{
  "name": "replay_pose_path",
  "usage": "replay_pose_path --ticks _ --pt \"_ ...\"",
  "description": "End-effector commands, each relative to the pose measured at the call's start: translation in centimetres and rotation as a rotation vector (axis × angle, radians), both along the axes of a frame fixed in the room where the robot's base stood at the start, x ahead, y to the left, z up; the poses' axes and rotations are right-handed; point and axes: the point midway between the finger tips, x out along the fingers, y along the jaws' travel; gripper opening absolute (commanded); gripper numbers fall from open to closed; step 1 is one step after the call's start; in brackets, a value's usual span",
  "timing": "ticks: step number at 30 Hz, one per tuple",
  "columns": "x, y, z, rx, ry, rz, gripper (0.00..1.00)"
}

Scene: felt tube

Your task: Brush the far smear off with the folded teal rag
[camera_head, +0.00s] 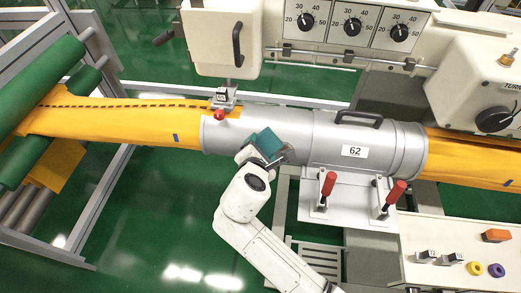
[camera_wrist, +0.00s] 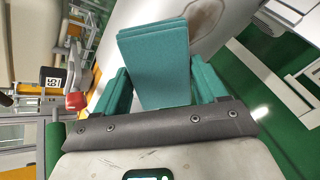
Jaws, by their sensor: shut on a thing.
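The folded teal rag (camera_head: 268,142) is held in my gripper (camera_head: 266,152), against or just over the near side of the grey metal tube (camera_head: 315,140). I cannot tell whether it touches the tube. In the wrist view the rag (camera_wrist: 153,65) stands up as a folded pad between the two fingers of my gripper (camera_wrist: 160,88), which are shut on it. No smear is clear in the head view.
A small labelled block with a red knob (camera_head: 219,115) sits at the tube's left end. Red clamp handles (camera_head: 328,183) stand in front of the tube. Yellow felt (camera_head: 110,113) runs out both ends. A cream housing (camera_head: 222,35) hangs above. A shelf (camera_head: 460,240) holds small items.

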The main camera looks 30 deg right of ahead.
Motion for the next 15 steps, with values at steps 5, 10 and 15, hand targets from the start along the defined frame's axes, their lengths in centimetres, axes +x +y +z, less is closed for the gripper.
replay_pose_path --ticks 5,10,15 --pt "0.25 -0.18 -0.18 0.0 0.0 0.0 0.47" --pt "0.45 -0.34 -0.33 0.0 0.0 0.0 0.47" --pt "0.49 -0.43 -0.33 0.0 0.0 0.0 0.47"
